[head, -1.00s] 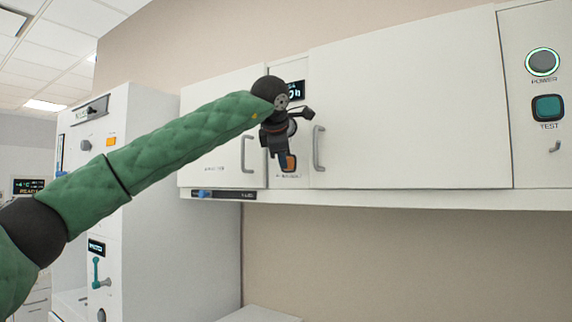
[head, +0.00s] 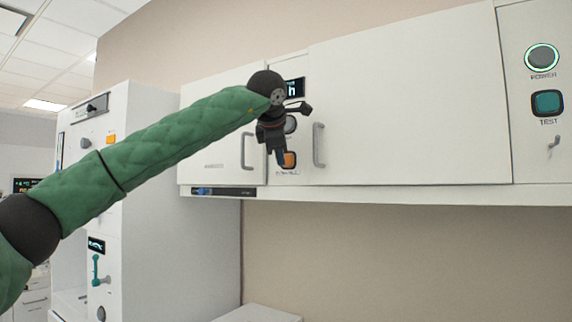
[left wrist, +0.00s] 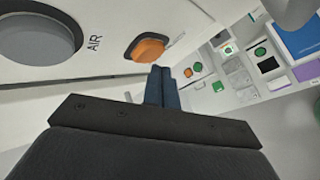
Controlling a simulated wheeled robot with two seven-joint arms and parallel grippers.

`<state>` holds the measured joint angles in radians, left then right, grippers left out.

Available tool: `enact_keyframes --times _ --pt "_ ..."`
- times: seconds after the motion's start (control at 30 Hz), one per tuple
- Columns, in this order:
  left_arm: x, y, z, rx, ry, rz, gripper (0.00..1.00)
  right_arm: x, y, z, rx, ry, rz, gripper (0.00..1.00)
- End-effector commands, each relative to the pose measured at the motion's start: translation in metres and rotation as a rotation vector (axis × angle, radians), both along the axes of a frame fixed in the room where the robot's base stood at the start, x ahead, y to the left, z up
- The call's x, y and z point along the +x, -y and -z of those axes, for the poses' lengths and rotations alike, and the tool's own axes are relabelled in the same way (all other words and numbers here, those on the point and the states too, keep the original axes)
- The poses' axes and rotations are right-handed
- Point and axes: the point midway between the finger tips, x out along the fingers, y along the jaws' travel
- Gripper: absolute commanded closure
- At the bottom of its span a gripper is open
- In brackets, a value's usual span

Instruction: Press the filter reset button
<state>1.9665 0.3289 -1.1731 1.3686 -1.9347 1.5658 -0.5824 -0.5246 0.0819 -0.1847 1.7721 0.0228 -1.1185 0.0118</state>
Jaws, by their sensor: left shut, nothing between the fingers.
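An orange button (head: 290,160), with a label under it too small to read, is on the narrow panel between two white cabinet doors. I take it to be the filter reset button. The orange button also shows in the left wrist view (left wrist: 147,50). My left gripper (head: 281,160) is shut and empty, pointing down just left of the button and overlapping its left edge in the head view. In the left wrist view, its blue-grey fingertips (left wrist: 161,72) are just below the button's right end; I cannot tell whether they touch. My right gripper is out of view.
A grey round button (left wrist: 38,40) marked AIR is beside the orange one. A small display (head: 295,88) is above. Door handles (head: 247,152) and (head: 318,145) flank the panel. POWER (head: 542,57) and TEST (head: 547,103) buttons are far right. Wall below the cabinet is clear.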

Motion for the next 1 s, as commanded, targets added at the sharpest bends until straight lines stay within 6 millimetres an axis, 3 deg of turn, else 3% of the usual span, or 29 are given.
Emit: enact_keyframes --times 0.47,1.0 --pt "-0.004 -0.003 0.001 0.001 0.001 -0.001 1.0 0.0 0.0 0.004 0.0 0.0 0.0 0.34" --pt "-0.037 -0.028 0.002 0.0 0.001 -0.002 1.0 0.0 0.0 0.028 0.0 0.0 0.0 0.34"
